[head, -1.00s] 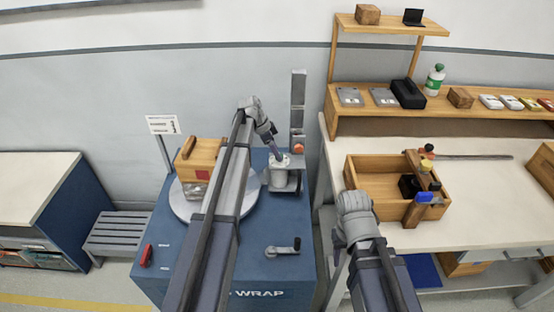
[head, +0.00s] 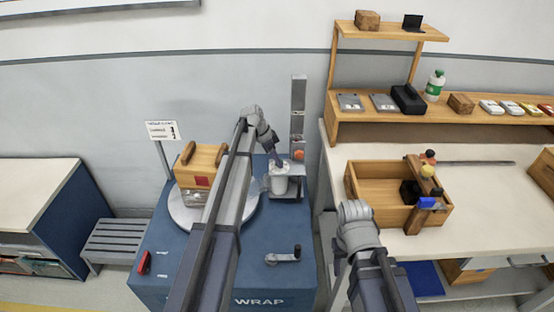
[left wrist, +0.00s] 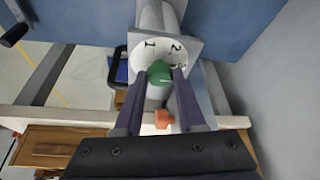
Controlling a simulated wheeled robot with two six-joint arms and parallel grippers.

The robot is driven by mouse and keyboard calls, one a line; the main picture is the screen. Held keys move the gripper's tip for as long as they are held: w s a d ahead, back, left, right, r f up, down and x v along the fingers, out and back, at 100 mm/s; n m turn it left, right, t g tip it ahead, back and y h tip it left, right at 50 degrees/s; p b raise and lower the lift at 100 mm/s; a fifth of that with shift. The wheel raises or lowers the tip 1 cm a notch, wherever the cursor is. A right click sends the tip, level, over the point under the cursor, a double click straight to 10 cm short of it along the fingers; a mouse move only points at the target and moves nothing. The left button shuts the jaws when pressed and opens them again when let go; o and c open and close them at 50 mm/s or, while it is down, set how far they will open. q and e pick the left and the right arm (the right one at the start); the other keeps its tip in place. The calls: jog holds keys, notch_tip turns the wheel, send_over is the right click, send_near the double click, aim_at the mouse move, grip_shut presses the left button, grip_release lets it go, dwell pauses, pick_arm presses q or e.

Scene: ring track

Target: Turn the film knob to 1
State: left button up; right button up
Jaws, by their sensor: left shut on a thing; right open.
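The film knob is green (left wrist: 160,73) and sits on a white round dial (left wrist: 140,58) with black marks, where a 2 can be read at the upper right and a mark like a 1 at the upper left. My left gripper (left wrist: 163,80) is shut on the knob, one finger at each side.
A grey mast (head: 298,105) with an orange part (head: 299,155) stands beside the film roll. A wooden box (head: 205,158) sits on the round turntable (head: 182,213). A crank (head: 284,258) and a red switch (head: 145,262) are on the blue machine. An open wooden tray (head: 380,215) stands on the bench.

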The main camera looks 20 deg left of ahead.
pick_arm(q)
grip_shut()
